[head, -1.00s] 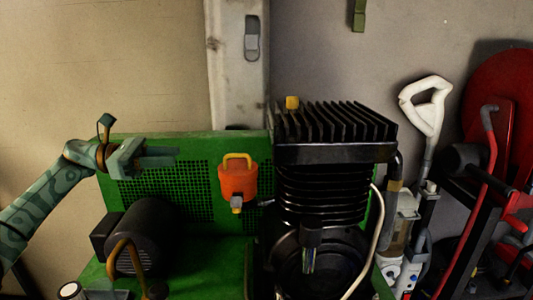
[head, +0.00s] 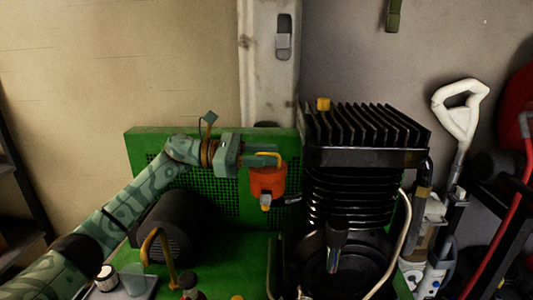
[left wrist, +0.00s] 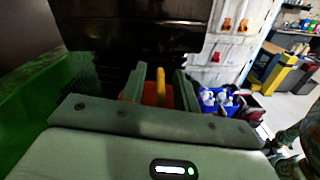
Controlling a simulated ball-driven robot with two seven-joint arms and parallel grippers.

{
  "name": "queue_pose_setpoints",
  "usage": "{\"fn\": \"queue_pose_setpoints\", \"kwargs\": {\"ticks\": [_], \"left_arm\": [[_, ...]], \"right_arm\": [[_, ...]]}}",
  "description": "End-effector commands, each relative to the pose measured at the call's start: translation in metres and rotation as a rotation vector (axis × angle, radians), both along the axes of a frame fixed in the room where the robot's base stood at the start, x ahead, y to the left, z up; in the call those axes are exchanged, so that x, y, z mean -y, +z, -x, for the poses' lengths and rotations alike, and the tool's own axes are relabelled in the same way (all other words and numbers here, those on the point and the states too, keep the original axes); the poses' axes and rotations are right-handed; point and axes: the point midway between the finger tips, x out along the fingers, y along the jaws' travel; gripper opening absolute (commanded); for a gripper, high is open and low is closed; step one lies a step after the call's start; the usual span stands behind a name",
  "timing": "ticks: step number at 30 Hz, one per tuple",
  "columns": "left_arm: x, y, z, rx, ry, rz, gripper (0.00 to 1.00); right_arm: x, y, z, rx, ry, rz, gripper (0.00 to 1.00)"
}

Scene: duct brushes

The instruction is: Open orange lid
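The orange body (left wrist: 150,98) shows behind and below the fingers. My right gripper is not in view.
The black finned compressor (head: 365,145) stands close to the right of the lid. A dark motor cylinder (head: 168,228) and a brown curved pipe (head: 160,250) lie below my left arm. The green panel (head: 140,150) is behind. A white-handled tool (head: 460,105) stands at right.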

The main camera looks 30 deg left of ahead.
Motion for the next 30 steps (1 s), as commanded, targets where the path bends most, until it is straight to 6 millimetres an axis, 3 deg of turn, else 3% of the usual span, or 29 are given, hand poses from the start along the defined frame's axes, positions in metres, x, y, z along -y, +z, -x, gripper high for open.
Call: {"fn": "queue_pose_setpoints", "kwargs": {"ticks": [10,11,14,30], "left_arm": [[0.006,-0.0002,-0.0028,-0.001,0.0,0.0,0.31],[0.0059,-0.0002,-0.0028,0.0,0.0,0.0,0.28],[0.0058,-0.0002,-0.0028,0.0,0.0,0.0,0.0],[0.0032,0.0077,-0.0063,-0.082,0.002,0.039,0.0]], "right_arm": [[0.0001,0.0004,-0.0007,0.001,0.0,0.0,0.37],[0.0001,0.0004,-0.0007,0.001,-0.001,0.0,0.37],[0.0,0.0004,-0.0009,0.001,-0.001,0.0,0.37],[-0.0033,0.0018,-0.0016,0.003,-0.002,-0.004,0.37]]}}
